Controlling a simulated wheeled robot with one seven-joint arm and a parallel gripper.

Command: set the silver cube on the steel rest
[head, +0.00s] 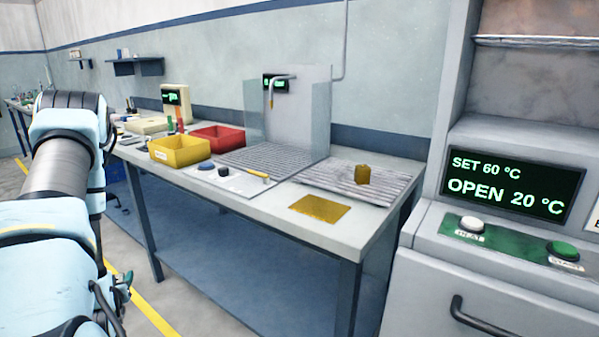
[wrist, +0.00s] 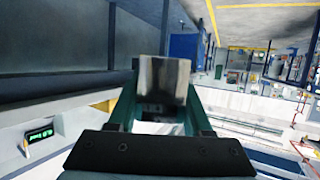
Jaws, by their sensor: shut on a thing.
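My gripper (wrist: 163,98) is shut on the silver cube (wrist: 163,76), which sits between the green fingers in the wrist view. The cube is shiny grey with darker reflections on its face. The gripper and cube cannot be made out in the head view, where my arm fills the left side. A grey slatted metal rack (head: 335,186) lies on the right end of the bench and may be the steel rest. A brass-coloured cube (head: 362,175) stands on it. Another slatted metal surface (head: 250,158) lies beneath the clear-walled booth.
A yellow bin (head: 180,152) and a red bin (head: 218,137) stand left on the bench (head: 270,212). A flat gold plate (head: 320,208) lies near the front edge. A cabinet with a green-lit display (head: 513,183) stands close on the right.

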